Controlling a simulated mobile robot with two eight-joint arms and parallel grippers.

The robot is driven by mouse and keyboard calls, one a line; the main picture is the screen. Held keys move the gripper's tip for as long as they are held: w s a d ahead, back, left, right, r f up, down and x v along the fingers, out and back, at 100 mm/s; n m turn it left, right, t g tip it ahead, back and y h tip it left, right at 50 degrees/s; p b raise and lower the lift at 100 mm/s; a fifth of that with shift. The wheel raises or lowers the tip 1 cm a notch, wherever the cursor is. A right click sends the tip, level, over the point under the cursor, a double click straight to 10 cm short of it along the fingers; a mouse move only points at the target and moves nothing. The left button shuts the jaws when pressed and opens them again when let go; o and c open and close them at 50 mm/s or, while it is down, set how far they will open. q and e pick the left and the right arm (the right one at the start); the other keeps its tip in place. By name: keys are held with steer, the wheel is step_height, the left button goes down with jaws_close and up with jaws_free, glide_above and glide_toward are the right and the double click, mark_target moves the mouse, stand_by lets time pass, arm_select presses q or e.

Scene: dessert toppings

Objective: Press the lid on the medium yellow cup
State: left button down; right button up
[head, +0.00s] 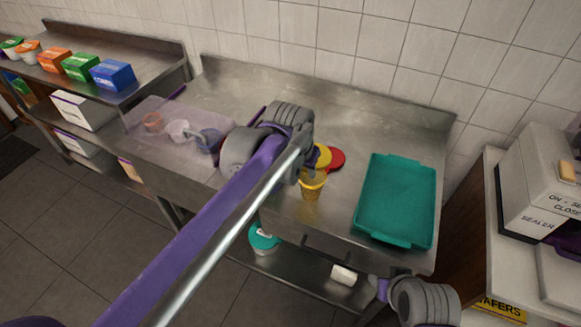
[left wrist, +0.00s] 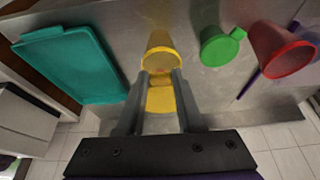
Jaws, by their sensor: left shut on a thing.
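The yellow cup (head: 313,186) stands upright on the steel table, just below and in front of my left gripper (head: 307,168). In the left wrist view the cup (left wrist: 160,60) has its open rim toward me, just past the fingertips. My left gripper (left wrist: 161,80) is shut on a yellow lid (left wrist: 160,99), held close beside the cup rim. A yellow round piece (head: 323,157) shows beside my gripper in the head view; it appears to be that lid. My arm hides part of this area. My right gripper's fingers are out of sight.
A red disc (head: 337,158) lies behind the yellow cup. A teal tray (head: 397,199) stands to the right. A clear bin (head: 150,110) holds items at left.

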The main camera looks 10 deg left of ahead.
arm_select(q)
step_height(320, 180, down, 6)
steer(key=b, duration=0.3)
steer(key=shift+f+b, duration=0.2)
steer(key=shift+b, duration=0.1)
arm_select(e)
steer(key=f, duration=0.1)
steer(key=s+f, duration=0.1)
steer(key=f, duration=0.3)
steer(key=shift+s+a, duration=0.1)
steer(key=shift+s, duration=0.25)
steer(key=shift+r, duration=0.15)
arm_select(q)
steer(key=shift+f, duration=0.45)
stand_by(1.5)
steer(key=shift+c, duration=2.3)
jaws_free()
